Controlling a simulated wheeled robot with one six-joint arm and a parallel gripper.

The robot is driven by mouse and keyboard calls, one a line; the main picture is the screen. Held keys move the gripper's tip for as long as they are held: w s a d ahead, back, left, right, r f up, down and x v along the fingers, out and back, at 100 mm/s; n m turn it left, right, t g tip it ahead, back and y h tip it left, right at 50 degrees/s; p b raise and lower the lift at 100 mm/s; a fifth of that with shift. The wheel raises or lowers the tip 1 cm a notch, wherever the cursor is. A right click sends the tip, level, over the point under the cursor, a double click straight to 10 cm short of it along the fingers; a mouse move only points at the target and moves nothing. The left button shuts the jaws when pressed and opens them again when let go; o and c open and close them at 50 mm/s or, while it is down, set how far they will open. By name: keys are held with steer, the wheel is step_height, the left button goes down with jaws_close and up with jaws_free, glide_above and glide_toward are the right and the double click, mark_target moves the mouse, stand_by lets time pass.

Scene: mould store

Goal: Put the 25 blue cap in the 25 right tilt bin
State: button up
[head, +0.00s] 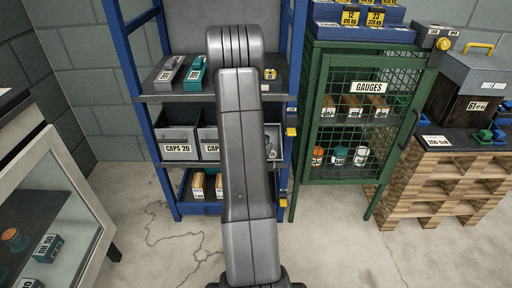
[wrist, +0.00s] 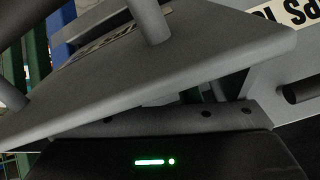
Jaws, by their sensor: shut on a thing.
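The grey tilt bins stand on the rack's middle shelf in the head view: one marked CAPS 20 (head: 179,143), a second marked CAPS (head: 209,145) with its number hidden by my arm, and a grey bin part (head: 272,142) right of the arm. In the wrist view a grey bin front (wrist: 120,85) with round posts fills the upper picture. My gripper (wrist: 155,125) is close against it and shut, apparently on its handle; the fingers and grip are not clearly visible. I cannot single out the blue cap.
Small green and blue pieces (head: 490,135) lie on the pallet stack (head: 435,185) at right. The green gauges cabinet (head: 365,125) stands beside the blue rack (head: 127,60). A glass-fronted cabinet (head: 55,205) is at left. Floor in front of the rack is clear.

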steer(key=shift+w+f, duration=0.35)
steer(key=shift+f, duration=0.4)
steer(key=shift+w+f+b, duration=0.1)
steer(key=shift+f+b, duration=0.1)
steer(key=shift+b, duration=0.1)
steer(key=shift+s+r, duration=0.3)
steer(key=shift+s, duration=0.35)
steer(key=shift+s+r, duration=0.3)
steer(key=shift+s, duration=0.3)
steer(key=shift+s+f+v, duration=0.1)
steer(key=shift+f+v, duration=0.05)
steer(key=shift+v, duration=1.6)
steer(key=shift+s+f+v, duration=0.1)
steer(key=shift+s+v, duration=0.05)
steer(key=shift+v, duration=1.6)
steer(key=shift+r, duration=0.1)
